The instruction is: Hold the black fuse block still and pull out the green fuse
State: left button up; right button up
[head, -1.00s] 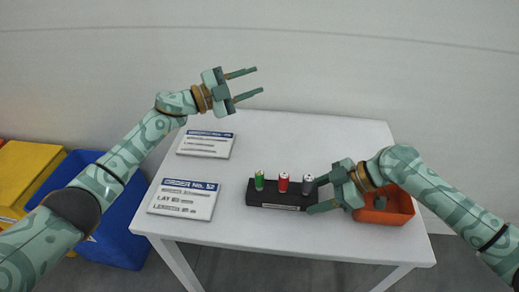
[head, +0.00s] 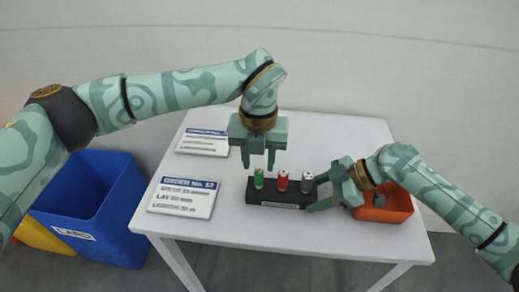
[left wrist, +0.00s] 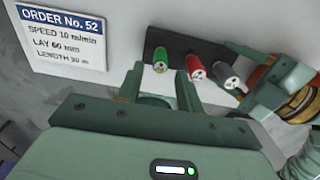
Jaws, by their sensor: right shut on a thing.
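The black fuse block (head: 270,195) lies on the white table with a green fuse (head: 258,180), a red fuse (head: 282,181) and a grey fuse (head: 306,183) upright in it. My right gripper (head: 314,194) is shut on the block's right end. My left gripper (head: 259,170) points down, open and empty, above and behind the green fuse. In the left wrist view the green fuse (left wrist: 160,62) shows beyond and between the open fingers (left wrist: 160,82), and the black block (left wrist: 188,45) is behind it. The fingers look clear of the fuse.
The white table (head: 330,135) has an orange bin (head: 385,211) at its right. Two order signs lie at the left, a near one (head: 183,197) and a far one (head: 203,142). Blue (head: 95,205) and yellow (head: 45,238) bins stand left of the table. The back of the table is clear.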

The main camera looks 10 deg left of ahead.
aim_at(259, 171)
pick_arm(q)
jog(key=shift+f, duration=3.1)
grip_shut()
jog(key=shift+r, duration=0.15)
jog(key=shift+r, duration=3.35)
